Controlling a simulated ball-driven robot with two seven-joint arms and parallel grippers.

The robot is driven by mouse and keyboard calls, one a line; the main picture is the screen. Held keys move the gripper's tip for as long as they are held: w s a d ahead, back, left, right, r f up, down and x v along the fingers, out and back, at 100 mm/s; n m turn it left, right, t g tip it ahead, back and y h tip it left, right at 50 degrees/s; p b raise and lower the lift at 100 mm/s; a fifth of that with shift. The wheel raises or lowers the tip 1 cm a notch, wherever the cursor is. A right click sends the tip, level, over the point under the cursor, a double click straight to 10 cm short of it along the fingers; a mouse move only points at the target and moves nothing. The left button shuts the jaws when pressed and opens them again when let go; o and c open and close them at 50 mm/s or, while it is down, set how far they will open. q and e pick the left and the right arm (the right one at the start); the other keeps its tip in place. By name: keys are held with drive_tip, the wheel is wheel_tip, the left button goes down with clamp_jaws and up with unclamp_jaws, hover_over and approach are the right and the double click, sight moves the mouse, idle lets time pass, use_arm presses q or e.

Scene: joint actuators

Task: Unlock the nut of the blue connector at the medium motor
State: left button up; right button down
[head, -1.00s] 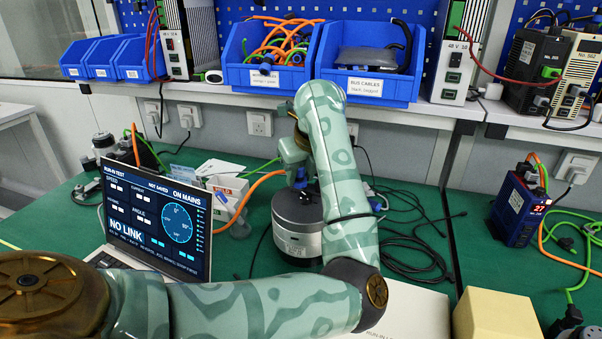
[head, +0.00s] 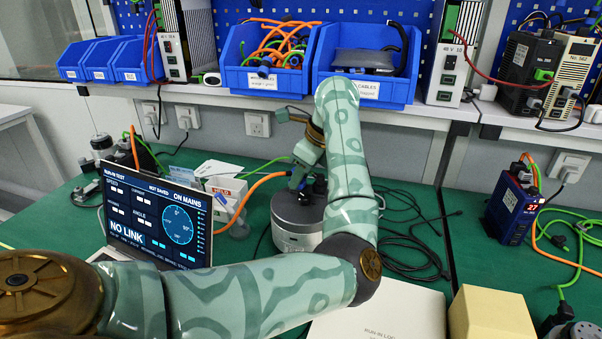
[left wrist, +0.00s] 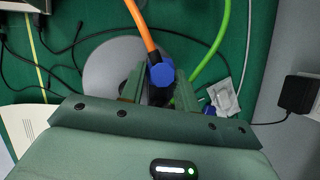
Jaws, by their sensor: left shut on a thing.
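The medium motor (head: 298,238) is a round drum with a pale lower body and a dark top, on the green table right of the laptop. In the left wrist view it is the grey disc (left wrist: 105,62) under the fingers. My left gripper (head: 300,182) is at the motor's top, partly covered by my own arm. In the left wrist view, the left gripper (left wrist: 158,88) is shut on the blue connector (left wrist: 162,74), which has an orange cable (left wrist: 141,25) running into it. The nut cannot be told apart. My right gripper is not in view.
A laptop (head: 157,215) showing "NO LINK" stands left of the motor. A green cable (left wrist: 218,40) curves close beside the fingers. Black cables (head: 415,240) lie to the right. A white box (head: 385,310) and a yellow block (head: 490,315) are in front. Blue bins sit on the shelf behind.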

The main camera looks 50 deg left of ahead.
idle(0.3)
use_arm(q)
drive_tip(key=o, duration=1)
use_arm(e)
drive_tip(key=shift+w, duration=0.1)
use_arm(q)
drive_tip(key=p+v, duration=0.6)
drive_tip(key=v, duration=1)
drive_tip(key=shift+w+r, duration=0.1)
drive_tip(key=shift+r, duration=0.05)
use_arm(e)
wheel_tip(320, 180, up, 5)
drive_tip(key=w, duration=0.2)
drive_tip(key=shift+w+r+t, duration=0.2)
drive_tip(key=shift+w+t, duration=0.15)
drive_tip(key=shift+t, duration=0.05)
